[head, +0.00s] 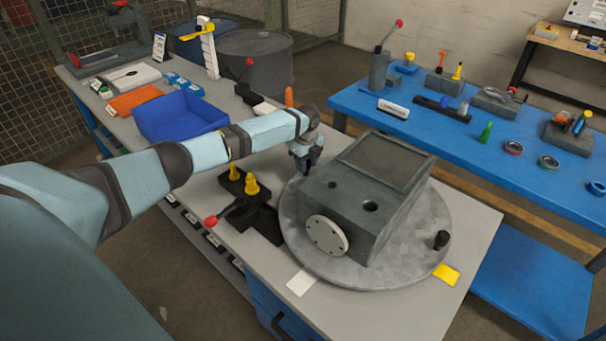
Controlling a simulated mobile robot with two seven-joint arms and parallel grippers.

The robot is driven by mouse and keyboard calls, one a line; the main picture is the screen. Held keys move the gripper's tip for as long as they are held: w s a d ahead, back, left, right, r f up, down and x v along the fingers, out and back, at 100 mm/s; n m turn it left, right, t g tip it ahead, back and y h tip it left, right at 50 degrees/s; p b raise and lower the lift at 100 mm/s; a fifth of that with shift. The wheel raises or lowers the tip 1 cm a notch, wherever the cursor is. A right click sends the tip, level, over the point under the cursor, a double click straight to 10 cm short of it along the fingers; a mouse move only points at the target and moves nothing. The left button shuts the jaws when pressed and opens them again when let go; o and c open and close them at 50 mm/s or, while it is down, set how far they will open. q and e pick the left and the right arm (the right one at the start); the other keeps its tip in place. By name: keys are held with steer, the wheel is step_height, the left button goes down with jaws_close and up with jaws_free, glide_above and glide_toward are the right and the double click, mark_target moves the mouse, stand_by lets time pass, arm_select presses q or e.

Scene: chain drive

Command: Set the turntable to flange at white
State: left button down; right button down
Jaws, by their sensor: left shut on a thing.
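The round grey turntable (421,264) lies on the near end of the grey bench. A dark grey housing (391,219) sits on it, with a light round flange (327,236) on its near-left face. The flange faces roughly toward the white marker (302,283) at the turntable's near-left edge; I cannot tell whether they line up exactly. A yellow marker (446,274) is at the near-right edge. A black knob (441,240) stands on the right rim. My left gripper (304,169) points down at the far-left rim, shut on a part there, likely a turntable knob, mostly hidden. My right gripper is not in view.
A black fixture with yellow pegs (252,187) and a red-tipped lever (211,221) stand left of the turntable. A blue bin (180,118) is farther back on the bench. A blue table (460,135) with several tools stands beyond a gap at right.

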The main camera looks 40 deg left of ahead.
arm_select(q)
steer(key=shift+w+d+m, duration=0.1)
steer(key=shift+w+m, duration=0.2)
steer(key=shift+w, duration=0.15)
steer(key=c, duration=0.8)
jaws_free()
step_height(320, 180, up, 14)
steer(key=shift+w+f+b, duration=0.1)
steer(key=shift+b, duration=0.35)
